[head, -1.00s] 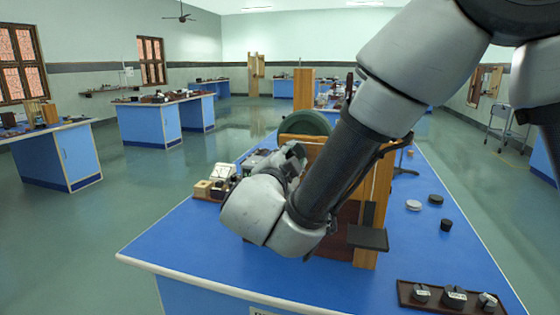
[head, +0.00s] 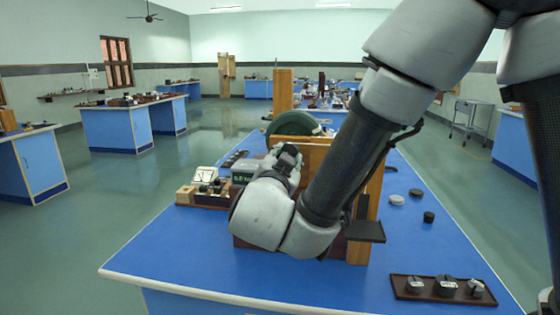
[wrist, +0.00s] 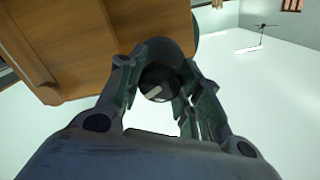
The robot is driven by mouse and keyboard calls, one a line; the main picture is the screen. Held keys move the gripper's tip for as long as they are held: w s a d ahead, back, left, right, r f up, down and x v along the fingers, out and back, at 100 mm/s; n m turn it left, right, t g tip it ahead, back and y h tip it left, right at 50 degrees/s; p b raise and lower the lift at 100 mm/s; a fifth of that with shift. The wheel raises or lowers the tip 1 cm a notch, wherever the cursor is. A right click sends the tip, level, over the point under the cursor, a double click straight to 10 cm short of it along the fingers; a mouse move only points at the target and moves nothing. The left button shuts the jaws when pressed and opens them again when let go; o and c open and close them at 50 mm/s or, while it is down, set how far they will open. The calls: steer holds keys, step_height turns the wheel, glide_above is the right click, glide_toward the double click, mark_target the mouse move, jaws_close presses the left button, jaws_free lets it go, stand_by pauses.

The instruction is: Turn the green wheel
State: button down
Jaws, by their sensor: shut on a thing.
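The green wheel (head: 283,122) stands upright behind a wooden frame (head: 312,149) on the near blue bench. Only its upper rim shows in the head view; the frame and my arm hide the rest. My gripper (head: 290,153) is in front of the frame's left side, below the rim. In the wrist view my gripper (wrist: 163,88) has its fingers closed around a dark round knob (wrist: 158,82) with a pale mark, beside the wooden frame (wrist: 90,45). I cannot tell how the knob joins the wheel.
A dark tray (head: 443,290) with several weights lies at the bench's front right. Small discs (head: 397,199) lie to the right of the frame. Meters and blocks (head: 205,185) stand to the left. The front left of the blue bench top (head: 180,255) is clear.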

steer(key=shift+d+f, duration=0.1)
steer(key=c, duration=0.9)
jaws_free()
steer(key=shift+c, duration=0.2)
steer(key=s, duration=1.2)
steer(key=shift+a, duration=0.45)
